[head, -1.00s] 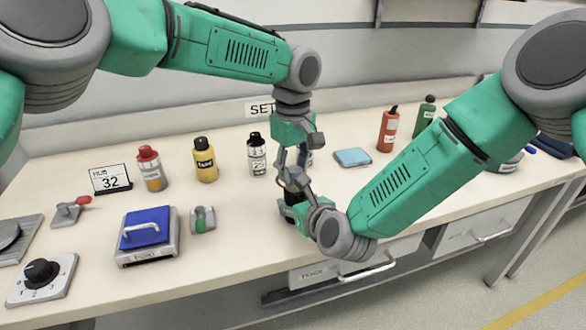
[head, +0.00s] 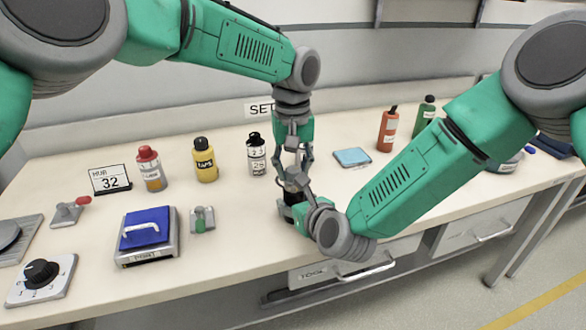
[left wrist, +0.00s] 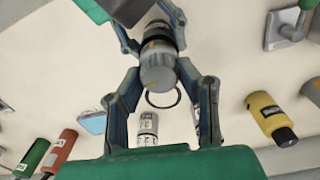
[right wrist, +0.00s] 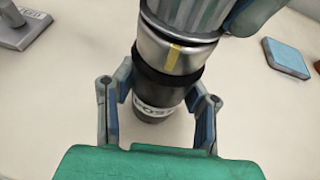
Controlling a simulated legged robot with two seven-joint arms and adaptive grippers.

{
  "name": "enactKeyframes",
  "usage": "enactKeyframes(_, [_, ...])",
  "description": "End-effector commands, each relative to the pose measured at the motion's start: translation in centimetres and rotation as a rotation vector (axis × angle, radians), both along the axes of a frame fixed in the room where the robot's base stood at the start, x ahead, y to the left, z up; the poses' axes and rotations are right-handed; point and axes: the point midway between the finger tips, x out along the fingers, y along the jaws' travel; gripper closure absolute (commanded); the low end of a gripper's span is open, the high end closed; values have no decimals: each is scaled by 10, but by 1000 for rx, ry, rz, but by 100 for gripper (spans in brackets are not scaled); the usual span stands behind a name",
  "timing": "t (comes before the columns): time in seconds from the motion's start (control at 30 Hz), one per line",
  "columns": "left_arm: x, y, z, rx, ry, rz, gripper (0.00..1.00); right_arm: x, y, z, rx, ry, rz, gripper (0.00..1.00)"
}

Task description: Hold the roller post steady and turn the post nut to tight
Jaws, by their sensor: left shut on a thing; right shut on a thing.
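The roller post (right wrist: 155,108) stands upright near the bench's front edge, black with a white label and a silver collar bearing a yellow stripe. My right gripper (right wrist: 158,85) is shut on its black body from the side, a finger on each side. The ridged grey post nut (right wrist: 185,14) tops the post. It shows end-on in the left wrist view (left wrist: 158,75), between the fingers of my left gripper (left wrist: 160,68). My left gripper (head: 293,178) points down from above and is shut on the nut. In the head view the grippers hide most of the post.
Several bottles stand behind, including a yellow one (head: 205,160) and a red-capped one (head: 150,170). A blue pad (head: 352,158) lies right. Bench between is clear.

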Motion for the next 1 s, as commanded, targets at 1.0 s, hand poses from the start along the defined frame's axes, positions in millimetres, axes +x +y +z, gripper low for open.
enactKeyframes(1.0, [-1, 5, -3, 11, 8, -963, 100, 4, -6, -1, -3, -1, -15, 100])
